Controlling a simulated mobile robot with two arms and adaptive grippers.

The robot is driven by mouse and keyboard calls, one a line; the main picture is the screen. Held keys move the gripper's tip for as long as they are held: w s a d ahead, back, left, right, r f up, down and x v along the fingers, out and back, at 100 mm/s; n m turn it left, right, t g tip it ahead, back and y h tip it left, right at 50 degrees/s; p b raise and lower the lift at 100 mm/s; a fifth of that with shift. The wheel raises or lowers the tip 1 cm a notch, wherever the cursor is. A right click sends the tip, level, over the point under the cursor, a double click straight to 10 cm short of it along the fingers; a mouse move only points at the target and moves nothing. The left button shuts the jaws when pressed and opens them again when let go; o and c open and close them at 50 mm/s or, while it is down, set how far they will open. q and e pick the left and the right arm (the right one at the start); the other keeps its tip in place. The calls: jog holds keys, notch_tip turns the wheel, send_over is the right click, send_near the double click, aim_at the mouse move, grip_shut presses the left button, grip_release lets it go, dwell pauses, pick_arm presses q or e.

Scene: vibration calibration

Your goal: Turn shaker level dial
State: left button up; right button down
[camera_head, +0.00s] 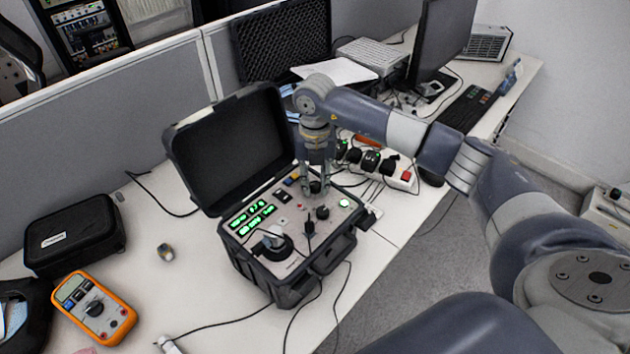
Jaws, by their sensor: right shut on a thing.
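The shaker calibrator is an open black case (225,150) with a grey control panel that has green lit displays (252,218). My right gripper (316,188) reaches down from above to the back right part of the panel. Its fingers are shut on a small black dial (316,187), which they partly hide. Another black knob (322,212) stands just in front of the gripper. The round shaker head (272,243) is at the panel's front left. The dial labels are too small to read. My left gripper is not in view.
A power strip (400,175) with several plugs lies right behind the case. An orange multimeter (93,307) and a black pouch (75,235) are at the left. Cables run over the table's front. A monitor (443,40) stands at the back right.

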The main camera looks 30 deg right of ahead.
aim_at(316, 184)
jog(key=m, duration=0.4)
jog(key=shift+w+r+m, duration=0.1)
jog(key=shift+r+m, duration=0.05)
jog(key=shift+m, duration=2.05)
jog(key=c, duration=1.6)
grip_release()
notch_tip(316, 184, up, 12)
